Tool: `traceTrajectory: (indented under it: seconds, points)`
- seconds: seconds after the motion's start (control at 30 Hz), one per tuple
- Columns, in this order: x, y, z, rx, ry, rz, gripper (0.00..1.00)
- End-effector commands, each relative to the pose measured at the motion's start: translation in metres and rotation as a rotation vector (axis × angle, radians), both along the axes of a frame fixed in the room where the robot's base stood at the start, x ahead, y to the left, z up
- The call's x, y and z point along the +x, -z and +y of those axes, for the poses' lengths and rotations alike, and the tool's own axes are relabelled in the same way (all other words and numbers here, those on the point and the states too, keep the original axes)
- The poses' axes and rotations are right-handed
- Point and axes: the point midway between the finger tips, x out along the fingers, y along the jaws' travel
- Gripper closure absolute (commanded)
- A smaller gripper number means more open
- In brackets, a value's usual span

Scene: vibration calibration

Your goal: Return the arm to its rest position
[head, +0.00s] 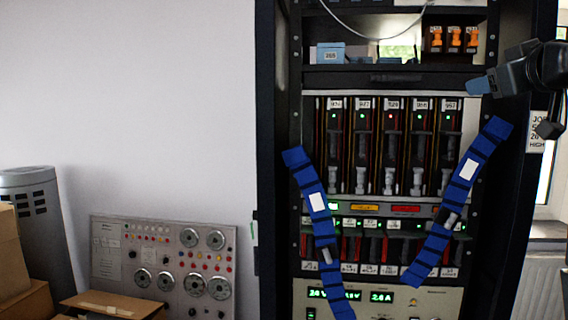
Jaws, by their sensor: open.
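My gripper (514,106) is at the upper right of the head view, in front of the rack's right upright. One blue-grey finger points left and a dark part hangs down at the right. It is open, and I see nothing held in it. The rest of my arm is cut off by the right edge. The equipment rack (267,150) fills the middle and right. It has a row of upright modules (390,150) with small lights, mostly green, on top.
Two blue straps with white labels, one left (307,183) and one right (485,140), slant across the rack's front. A dial panel (115,255), cardboard boxes (12,255) and a grey cylinder (40,190) stand at lower left. Orange parts (454,38) sit on the top shelf.

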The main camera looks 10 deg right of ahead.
Motion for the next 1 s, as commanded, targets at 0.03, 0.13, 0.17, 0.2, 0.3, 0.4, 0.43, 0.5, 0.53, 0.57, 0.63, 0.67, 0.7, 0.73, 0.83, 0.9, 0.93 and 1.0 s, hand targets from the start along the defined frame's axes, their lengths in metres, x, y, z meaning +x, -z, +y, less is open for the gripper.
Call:
traceTrajectory:
  seconds: [0.03, 0.13, 0.17, 0.2, 0.3, 0.4, 0.43, 0.5, 0.53, 0.57, 0.63, 0.67, 0.7, 0.73, 0.83, 0.9, 0.93, 1.0]
  points:
    - [0.006, 0.031, 0.005, 0.022, -0.006, 0.009, 0.49]
    - [0.01, 0.081, 0.015, 0.056, -0.014, 0.01, 0.49]
    - [0.011, 0.095, 0.018, 0.066, -0.015, 0.012, 0.49]
    - [0.011, 0.115, 0.023, 0.079, -0.017, 0.013, 0.49]
    - [0.008, 0.163, 0.035, 0.109, -0.021, 0.017, 0.49]
    - [0.0, 0.21, 0.05, 0.14, -0.026, 0.023, 0.49]
    - [-0.003, 0.223, 0.054, 0.148, -0.027, 0.025, 0.49]
    - [-0.013, 0.253, 0.065, 0.165, -0.03, 0.028, 0.49]
    - [-0.017, 0.266, 0.069, 0.173, -0.03, 0.031, 0.49]
    - [-0.022, 0.279, 0.073, 0.181, -0.03, 0.033, 0.49]
    - [-0.035, 0.307, 0.085, 0.196, -0.033, 0.038, 0.49]
    - [-0.041, 0.319, 0.089, 0.203, -0.034, 0.04, 0.49]
    - [-0.05, 0.334, 0.096, 0.212, -0.035, 0.044, 0.49]
    - [-0.057, 0.345, 0.1, 0.218, -0.036, 0.046, 0.49]
    - [-0.082, 0.379, 0.116, 0.236, -0.039, 0.055, 0.49]
    - [-0.102, 0.401, 0.127, 0.248, -0.041, 0.061, 0.49]
    - [-0.111, 0.41, 0.131, 0.254, -0.043, 0.066, 0.49]
    - [-0.133, 0.429, 0.142, 0.265, -0.046, 0.071, 0.49]
